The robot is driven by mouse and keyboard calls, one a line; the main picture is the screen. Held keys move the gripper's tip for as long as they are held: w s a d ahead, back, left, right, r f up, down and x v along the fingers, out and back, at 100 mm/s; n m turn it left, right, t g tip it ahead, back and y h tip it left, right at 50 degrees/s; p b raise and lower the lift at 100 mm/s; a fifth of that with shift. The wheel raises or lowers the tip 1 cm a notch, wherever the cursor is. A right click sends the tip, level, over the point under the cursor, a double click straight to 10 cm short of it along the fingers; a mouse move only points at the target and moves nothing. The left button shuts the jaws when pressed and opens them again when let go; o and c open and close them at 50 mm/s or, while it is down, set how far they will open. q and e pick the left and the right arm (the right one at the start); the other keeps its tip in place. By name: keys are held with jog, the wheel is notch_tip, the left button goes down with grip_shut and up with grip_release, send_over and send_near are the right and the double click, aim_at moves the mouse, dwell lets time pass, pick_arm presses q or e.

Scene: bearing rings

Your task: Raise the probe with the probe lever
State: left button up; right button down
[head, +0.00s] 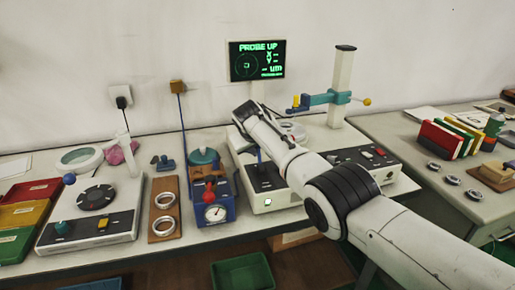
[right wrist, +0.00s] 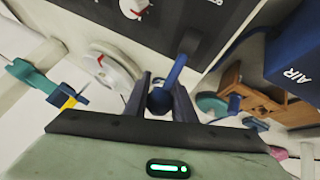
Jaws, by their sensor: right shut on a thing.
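The probe lever is a blue rod with a round blue knob (right wrist: 159,101), rising from a dark panel on the measuring instrument. My right gripper (right wrist: 163,98) has its two dark fingers closed around the knob in the right wrist view. In the head view the blue lever (head: 258,157) shows below my right arm, whose wrist hides the knob. The probe carrier is a teal arm (head: 325,98) with a yellow part at its left, on a white column (head: 341,75). The screen (head: 257,60) reads "PROBE UP". My left gripper is not in view.
The white instrument body (head: 275,200) stands under my right arm. A blue gauge stand (head: 215,212) and a wooden board with rings (head: 163,210) are to its left. Coloured bins (head: 27,215) are at far left. Loose rings (head: 452,180) lie on the right table.

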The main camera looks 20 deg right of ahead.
jog(key=c, duration=1.5)
grip_release()
jog(key=shift+w, duration=0.1)
jog(key=shift+p+v, duration=0.85)
jog(key=shift+v, duration=4.3)
